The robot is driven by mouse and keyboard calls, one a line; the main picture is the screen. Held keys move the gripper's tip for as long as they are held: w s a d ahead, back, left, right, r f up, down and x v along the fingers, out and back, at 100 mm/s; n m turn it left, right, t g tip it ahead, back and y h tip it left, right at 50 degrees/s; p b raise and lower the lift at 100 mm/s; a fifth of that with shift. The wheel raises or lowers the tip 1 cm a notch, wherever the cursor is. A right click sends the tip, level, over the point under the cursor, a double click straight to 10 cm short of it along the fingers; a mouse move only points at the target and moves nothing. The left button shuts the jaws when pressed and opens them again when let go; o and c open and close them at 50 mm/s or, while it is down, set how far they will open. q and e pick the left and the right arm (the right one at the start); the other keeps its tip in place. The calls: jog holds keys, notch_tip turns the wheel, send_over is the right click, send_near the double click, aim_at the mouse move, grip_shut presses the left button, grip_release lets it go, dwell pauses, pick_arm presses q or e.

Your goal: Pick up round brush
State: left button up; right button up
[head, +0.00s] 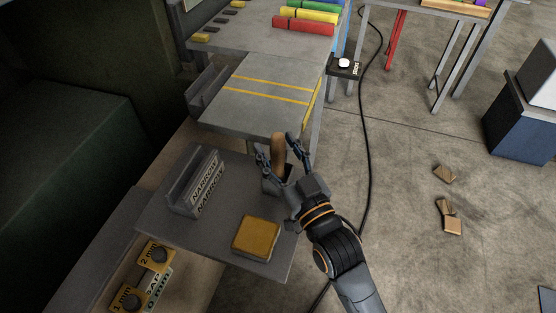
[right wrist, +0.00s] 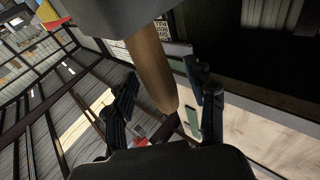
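The round brush shows as an upright wooden handle (head: 278,147) at the back right of a small grey shelf (head: 215,255). In the right wrist view the wooden handle (right wrist: 152,70) comes out of a dark grey block, and the brush's other end is hidden. My right gripper (head: 284,152) is open around the handle, with fingers apart on either side. In the right wrist view a gap shows between the handle and the fingers of the gripper (right wrist: 160,82). My left gripper is not in view.
A grey holder marked NARROW (head: 196,185) and a yellow-topped block (head: 256,238) share the shelf. A grey table with yellow stripes (head: 262,92) stands just behind. Yellow gauges (head: 155,255) sit lower left. A black cable (head: 368,150) and wood scraps (head: 449,218) lie on the floor.

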grip_shut()
